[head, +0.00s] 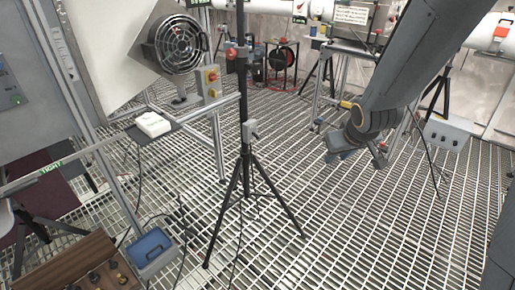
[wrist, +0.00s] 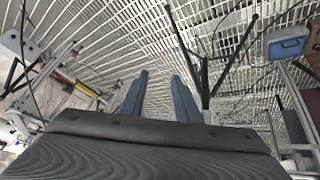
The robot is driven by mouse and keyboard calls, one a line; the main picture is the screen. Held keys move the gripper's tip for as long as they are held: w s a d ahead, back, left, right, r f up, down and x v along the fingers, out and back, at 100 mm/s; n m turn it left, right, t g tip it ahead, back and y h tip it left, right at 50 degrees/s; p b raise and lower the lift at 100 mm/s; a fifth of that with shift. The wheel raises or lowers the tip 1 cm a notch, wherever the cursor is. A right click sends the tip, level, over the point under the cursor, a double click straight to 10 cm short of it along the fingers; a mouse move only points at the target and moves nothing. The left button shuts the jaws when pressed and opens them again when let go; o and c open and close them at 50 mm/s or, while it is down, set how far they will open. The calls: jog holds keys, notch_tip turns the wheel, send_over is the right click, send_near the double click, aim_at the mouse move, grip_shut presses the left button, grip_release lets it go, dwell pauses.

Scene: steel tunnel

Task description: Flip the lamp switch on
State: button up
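A black tripod stand (head: 245,165) stands on the grating near the middle of the head view. A small grey box (head: 250,130), which may be the lamp switch, is fixed to its pole. I cannot tell the box's setting. The pole runs out of the top of the view, and I see no lamp head. My gripper (head: 354,156) hangs to the right of the stand, clear of it and pointing down. In the wrist view my gripper (wrist: 158,92) has its two blue fingers apart with nothing between them. The tripod's legs (wrist: 228,55) show beyond the right finger.
A yellow button box (head: 210,82) and a round fan (head: 177,45) stand left of the pole. A white box (head: 153,124) sits on a rail shelf. A blue bin (head: 150,247) is at the lower left. A grey box (head: 447,132) is at right. Open grating (head: 340,225) lies right of the tripod.

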jog(key=w+a+f+n+t+y+b, duration=0.2)
jog(key=w+a+f+b, duration=0.15)
jog(key=w, duration=0.35)
jog(key=w+a+f+n+t+y+b, duration=0.2)
jog(key=w+a+f+t+b, duration=0.15)
jog(key=w, duration=0.45)
jog(key=n+y+b, duration=0.4)
jog(key=y+b, duration=0.3)
jog(key=y, duration=0.2)
send_near(256, 136)
jog(key=f, duration=0.1)
jog(key=x, duration=0.7)
jog(key=shift+w+a, duration=0.15)
jog(key=shift+w, duration=0.3)
jog(key=shift+r, duration=0.15)
grip_shut()
